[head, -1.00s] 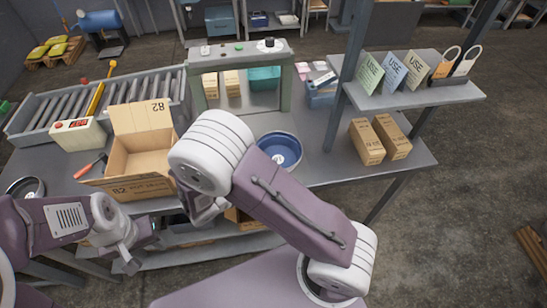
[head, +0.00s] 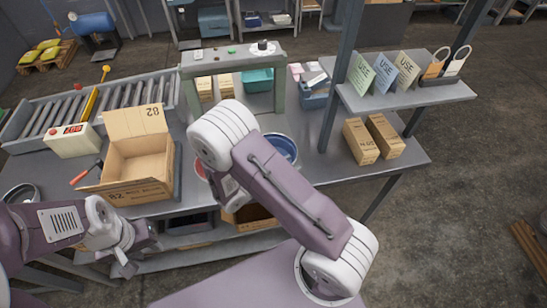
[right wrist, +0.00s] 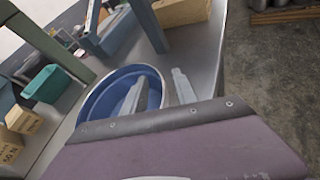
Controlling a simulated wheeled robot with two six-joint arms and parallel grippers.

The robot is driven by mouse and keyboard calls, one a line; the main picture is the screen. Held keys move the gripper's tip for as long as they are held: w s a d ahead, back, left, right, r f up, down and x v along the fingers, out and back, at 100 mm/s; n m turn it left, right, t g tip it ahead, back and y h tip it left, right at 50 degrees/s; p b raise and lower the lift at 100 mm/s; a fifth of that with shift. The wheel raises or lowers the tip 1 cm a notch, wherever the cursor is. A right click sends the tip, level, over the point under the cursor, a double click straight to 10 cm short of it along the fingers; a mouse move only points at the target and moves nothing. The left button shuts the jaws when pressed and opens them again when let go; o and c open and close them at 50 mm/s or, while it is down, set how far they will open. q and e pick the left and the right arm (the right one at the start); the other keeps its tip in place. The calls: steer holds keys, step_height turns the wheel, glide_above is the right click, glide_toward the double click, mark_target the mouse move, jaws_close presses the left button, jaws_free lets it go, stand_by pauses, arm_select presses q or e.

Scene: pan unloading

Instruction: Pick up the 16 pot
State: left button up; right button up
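A round pot with a blue inside (head: 284,147) stands on the table, partly hidden behind my right arm in the head view. In the right wrist view the pot (right wrist: 93,103) is close, its near side hidden by my wrist. My right gripper (right wrist: 160,88) is open there, one finger over the pot's inside and the other beyond its right rim. I cannot tell whether they touch it. No number 16 is readable. My left gripper (head: 138,256) is open and empty, low in front of the table at left.
An open cardboard box (head: 138,165) stands left of my right arm, with part of a red round thing (head: 200,167) beside it. A grey pan (head: 20,194) lies far left. Brown boxes (head: 361,142) stand under the shelf (head: 405,94) at right. A green-grey frame (head: 281,82) stands behind the pot.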

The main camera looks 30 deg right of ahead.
steer(key=shift+a, duration=0.1)
jaws_close()
stand_by(1.2)
